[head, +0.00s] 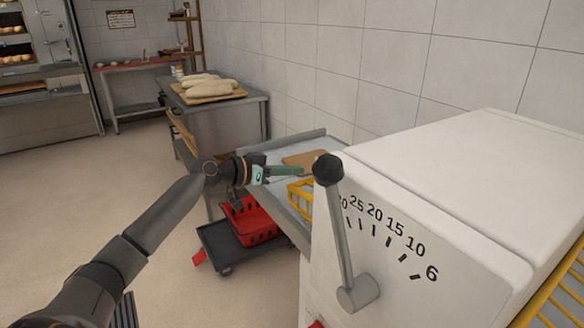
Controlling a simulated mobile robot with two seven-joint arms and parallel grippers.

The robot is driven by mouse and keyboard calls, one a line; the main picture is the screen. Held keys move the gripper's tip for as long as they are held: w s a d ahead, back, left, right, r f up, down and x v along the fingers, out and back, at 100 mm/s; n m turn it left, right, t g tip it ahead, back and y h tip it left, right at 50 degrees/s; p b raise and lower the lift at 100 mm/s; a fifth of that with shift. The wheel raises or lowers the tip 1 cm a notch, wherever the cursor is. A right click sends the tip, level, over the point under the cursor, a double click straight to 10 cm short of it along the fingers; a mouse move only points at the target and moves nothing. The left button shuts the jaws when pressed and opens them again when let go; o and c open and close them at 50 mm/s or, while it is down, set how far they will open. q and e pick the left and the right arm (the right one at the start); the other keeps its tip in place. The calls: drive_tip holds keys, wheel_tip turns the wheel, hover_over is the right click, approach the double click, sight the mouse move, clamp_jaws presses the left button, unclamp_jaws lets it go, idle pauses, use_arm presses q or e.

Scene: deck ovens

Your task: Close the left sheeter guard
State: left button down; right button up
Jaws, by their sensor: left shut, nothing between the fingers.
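The white dough sheeter (440,190) fills the right of the head view, with a dial and a black-knobbed lever on its front. The left sheeter guard (292,190) is a yellow barred frame at the machine's left side. Only a small part of it shows; the machine body and lever hide the rest, so its angle is hard to tell. My left gripper (299,170), with green fingers, is shut and empty. In the picture it is just above the visible yellow bars; I cannot tell whether it touches them. My right gripper is out of view.
The lever (340,230) stands right of my left gripper. The sheeter's left table (310,145) holds a brown board. A red crate (250,222) sits on a dark dolly below. Another yellow guard (556,290) is at right. A bench with dough (208,88) stands behind. Floor at left is clear.

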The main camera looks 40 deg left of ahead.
use_arm(q)
wheel_tip(320, 180, down, 2)
drive_tip(key=shift+f+n+h+b, duration=0.2)
drive_tip(key=shift+n+h+b, duration=0.1)
drive_tip(key=shift+n+b, duration=0.35)
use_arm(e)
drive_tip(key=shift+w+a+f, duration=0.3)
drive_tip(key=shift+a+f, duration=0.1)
use_arm(q)
drive_tip(key=shift+d, duration=0.1)
